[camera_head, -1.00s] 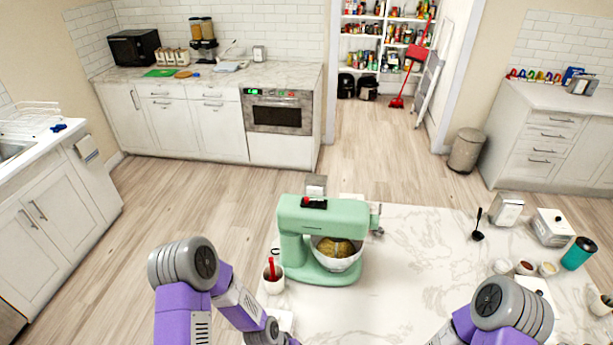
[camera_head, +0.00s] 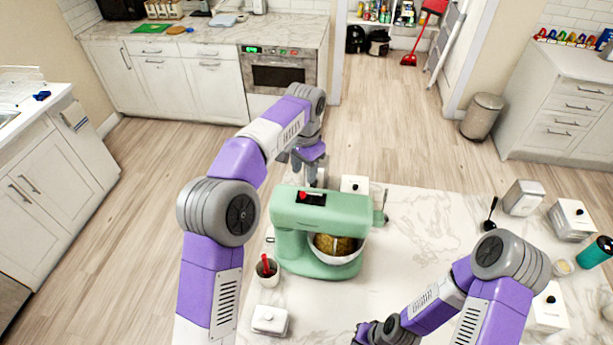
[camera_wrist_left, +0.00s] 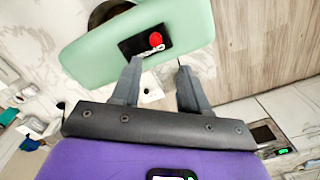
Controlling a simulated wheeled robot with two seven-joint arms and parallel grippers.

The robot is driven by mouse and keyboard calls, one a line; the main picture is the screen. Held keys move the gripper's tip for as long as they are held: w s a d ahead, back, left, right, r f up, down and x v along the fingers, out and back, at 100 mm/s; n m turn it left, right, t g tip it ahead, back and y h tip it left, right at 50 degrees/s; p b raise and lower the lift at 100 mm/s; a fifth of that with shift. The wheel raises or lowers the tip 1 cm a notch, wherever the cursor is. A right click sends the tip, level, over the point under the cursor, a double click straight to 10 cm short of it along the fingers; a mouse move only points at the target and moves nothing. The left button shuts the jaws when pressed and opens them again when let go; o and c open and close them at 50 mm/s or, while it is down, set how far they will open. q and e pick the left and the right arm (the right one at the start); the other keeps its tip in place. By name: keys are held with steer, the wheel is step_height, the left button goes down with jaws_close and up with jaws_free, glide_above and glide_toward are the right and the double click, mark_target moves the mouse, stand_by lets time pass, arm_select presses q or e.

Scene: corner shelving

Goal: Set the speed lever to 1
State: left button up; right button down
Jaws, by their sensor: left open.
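The mint-green stand mixer (camera_head: 322,212) stands on the marble island, with a bowl (camera_head: 335,248) of yellowish food under its head. On top of the head is a black panel (camera_head: 312,199) with a small red knob (camera_head: 303,195), which seems to be the speed lever. In the left wrist view the panel (camera_wrist_left: 132,46) and red knob (camera_wrist_left: 156,40) lie just beyond my fingertips. My left gripper (camera_wrist_left: 160,68) is open and empty, with its fingers pointing at the panel side; in the head view it (camera_head: 308,178) is behind the mixer. My right gripper (camera_head: 368,335) is low at the bottom edge, its fingers unclear.
A cup (camera_head: 267,272) with a red-handled utensil and a white lidded dish (camera_head: 269,319) stand left of the mixer. A white canister (camera_head: 354,184) is behind it. Canisters, a black ladle (camera_head: 490,214) and a teal cup (camera_head: 596,252) are at right. The island's middle is clear.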

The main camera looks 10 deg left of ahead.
mark_target(303, 193)
arm_select(q)
steer(key=s+f, duration=0.2)
steer(key=shift+s+f+b, duration=0.3)
steer(key=shift+f, duration=0.1)
arm_select(e)
steer(key=shift+s, duration=1.05)
arm_select(q)
steer(key=f, duration=0.1)
steer(key=w+f, duration=0.1)
steer(key=f, duration=0.1)
steer(key=shift+w+f, duration=0.15)
steer(key=shift+f, duration=0.1)
arm_select(e)
steer(key=shift+w+f, duration=0.3)
steer(key=shift+w, duration=0.2)
arm_select(q)
steer(key=shift+s, duration=0.35)
arm_select(e)
steer(key=shift+s+r, duration=0.1)
steer(key=shift+s, duration=0.15)
arm_select(q)
steer(key=shift+w, duration=0.2)
steer(key=shift+c, duration=1.2)
arm_select(e)
steer(key=shift+w, duration=0.15)
arm_select(q)
jaws_close()
